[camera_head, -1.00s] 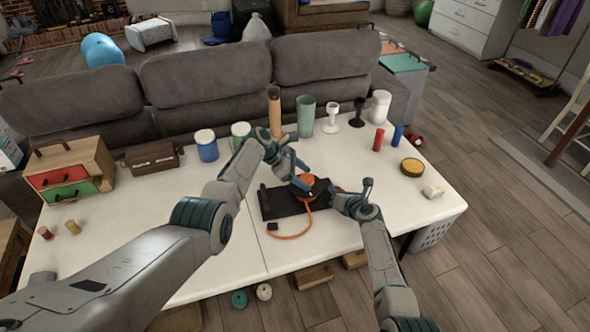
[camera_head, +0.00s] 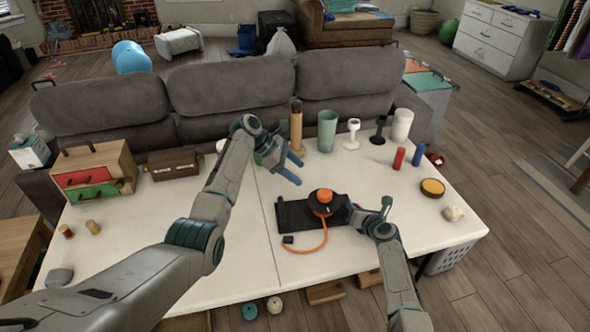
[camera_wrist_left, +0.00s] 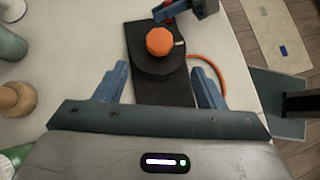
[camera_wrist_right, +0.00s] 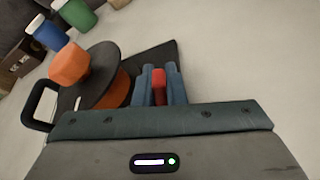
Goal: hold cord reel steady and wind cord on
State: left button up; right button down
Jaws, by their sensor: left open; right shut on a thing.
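The cord reel (camera_head: 323,203) is a black disc with an orange knob on a black base (camera_head: 293,216) on the white table. It also shows in the left wrist view (camera_wrist_left: 158,62) and right wrist view (camera_wrist_right: 103,88). An orange cord (camera_head: 322,242) curves out in front of it to a small dark plug (camera_head: 288,240). My left gripper (camera_head: 294,172) is open and empty, above and behind the reel, apart from it. My right gripper (camera_wrist_right: 160,85) is shut on a red part (camera_wrist_right: 159,84) at the right end of the base.
A tan cylinder (camera_head: 296,128), green cup (camera_head: 327,132) and several other items stand along the table's back edge. A yellow-topped tin (camera_head: 432,188) is at right, a drawer box (camera_head: 92,172) at left. A grey sofa (camera_head: 220,85) stands behind.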

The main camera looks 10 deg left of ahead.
aim_at(324, 192)
pick_arm(q)
jog(key=shift+d, duration=0.1)
jog(key=d+r+y, duration=0.3)
jog(key=d+y, duration=0.1)
jog(key=shift+g, duration=0.3)
jog(key=x, duration=1.2)
jog(key=shift+w+a+f, duration=0.1)
jog(key=shift+w+a, duration=0.2)
jog(key=shift+a, duration=0.05)
jog(key=c, duration=1)
jog(key=shift+o, duration=0.2)
jog(key=shift+y, duration=0.3)
